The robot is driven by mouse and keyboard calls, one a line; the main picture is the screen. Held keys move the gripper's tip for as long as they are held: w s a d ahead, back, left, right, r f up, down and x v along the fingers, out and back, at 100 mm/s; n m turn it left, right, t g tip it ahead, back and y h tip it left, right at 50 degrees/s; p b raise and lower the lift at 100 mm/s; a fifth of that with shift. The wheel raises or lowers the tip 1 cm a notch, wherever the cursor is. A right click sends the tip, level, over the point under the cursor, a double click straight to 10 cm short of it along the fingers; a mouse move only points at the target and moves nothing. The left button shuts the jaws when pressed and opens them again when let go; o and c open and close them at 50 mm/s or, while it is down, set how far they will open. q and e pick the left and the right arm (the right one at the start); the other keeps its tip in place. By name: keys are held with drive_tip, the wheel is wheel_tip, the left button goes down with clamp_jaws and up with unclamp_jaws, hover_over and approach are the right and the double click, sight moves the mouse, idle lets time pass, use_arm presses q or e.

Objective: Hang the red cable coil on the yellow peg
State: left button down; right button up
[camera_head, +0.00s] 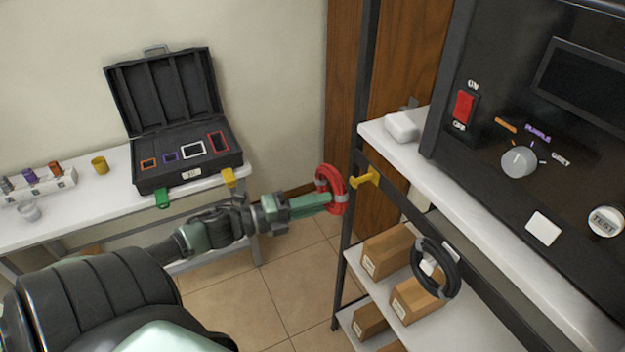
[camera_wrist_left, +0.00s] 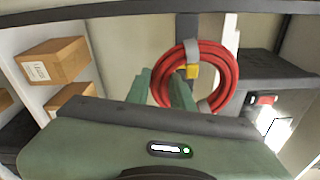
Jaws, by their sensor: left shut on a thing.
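My left gripper (camera_head: 325,200) is shut on the red cable coil (camera_head: 334,176) at its lower part and holds it upright in the air. The coil also shows in the left wrist view (camera_wrist_left: 225,75), with grey ties around it. The yellow peg (camera_head: 369,179) sticks out from the dark rack frame, just right of the coil in the head view, with a small gap showing. In the left wrist view the yellow peg (camera_wrist_left: 193,71) shows inside the coil's opening, near the upper tie. My right gripper is out of view.
A black cable coil (camera_head: 452,275) hangs on the rack's front, lower right of the peg. Cardboard boxes (camera_head: 387,252) stand on the lower shelf. A tester with a red switch (camera_head: 463,106) stands on the top shelf. An open black case (camera_head: 188,165) is on the left table.

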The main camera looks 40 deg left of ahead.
use_arm(q)
drive_tip(key=shift+b+x, duration=0.55)
drive_tip(key=shift+x, duration=0.5)
drive_tip(key=f+b+x, duration=0.1)
drive_tip(key=b+x, duration=0.2)
drive_tip(key=x, duration=0.3)
drive_tip(key=shift+w+a, duration=0.15)
drive_tip(key=shift+a, duration=0.25)
drive_tip(key=shift+f, duration=0.15)
drive_tip(key=c, duration=1.1)
unclamp_jaws()
drive_tip(key=shift+c, duration=0.2)
